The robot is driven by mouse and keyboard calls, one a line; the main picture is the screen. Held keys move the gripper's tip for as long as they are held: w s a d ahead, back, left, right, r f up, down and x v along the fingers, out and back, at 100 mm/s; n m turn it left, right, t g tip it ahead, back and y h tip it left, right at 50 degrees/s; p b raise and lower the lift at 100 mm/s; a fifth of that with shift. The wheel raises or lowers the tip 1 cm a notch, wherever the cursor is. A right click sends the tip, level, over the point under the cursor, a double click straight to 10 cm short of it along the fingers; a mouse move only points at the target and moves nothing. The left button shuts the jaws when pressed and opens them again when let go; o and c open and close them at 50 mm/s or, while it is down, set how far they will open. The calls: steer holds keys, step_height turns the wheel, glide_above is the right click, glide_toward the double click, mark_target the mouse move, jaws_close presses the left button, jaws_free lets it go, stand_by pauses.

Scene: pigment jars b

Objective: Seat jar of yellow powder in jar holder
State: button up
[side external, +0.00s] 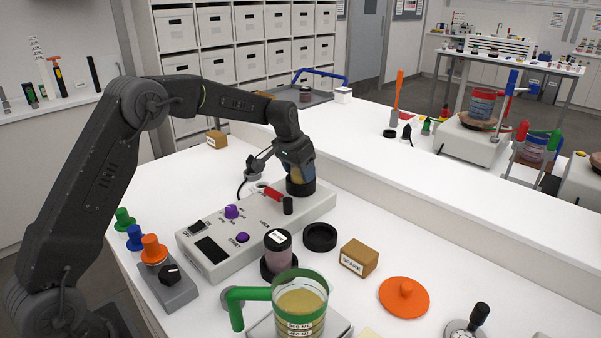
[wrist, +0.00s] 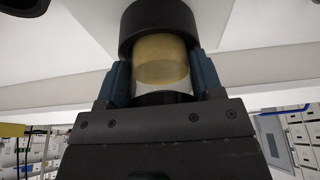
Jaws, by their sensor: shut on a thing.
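The jar of yellow powder (wrist: 160,58) is a clear jar between the two blue fingers of my gripper (wrist: 162,82), which is shut on it. In the side view the jar (side external: 297,174) shows under my gripper (side external: 297,162), looking upright. Its lower end is inside or right against a black round holder (side external: 300,187) at the far end of the grey-white machine. This black ring also shows in the wrist view (wrist: 157,22), around the jar's end. I cannot tell whether the jar rests on the holder's floor.
The machine (side external: 215,245) has a red lever (side external: 271,194) and a black knob near the holder. A lidded mauve jar (side external: 278,250), an empty black ring (side external: 320,237), a SPARE block (side external: 359,258) and a green-handled beaker (side external: 299,305) stand in front.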

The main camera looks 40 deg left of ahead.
steer(key=shift+c, duration=0.4)
steer(key=shift+r, duration=1)
steer(key=shift+r, duration=1.2)
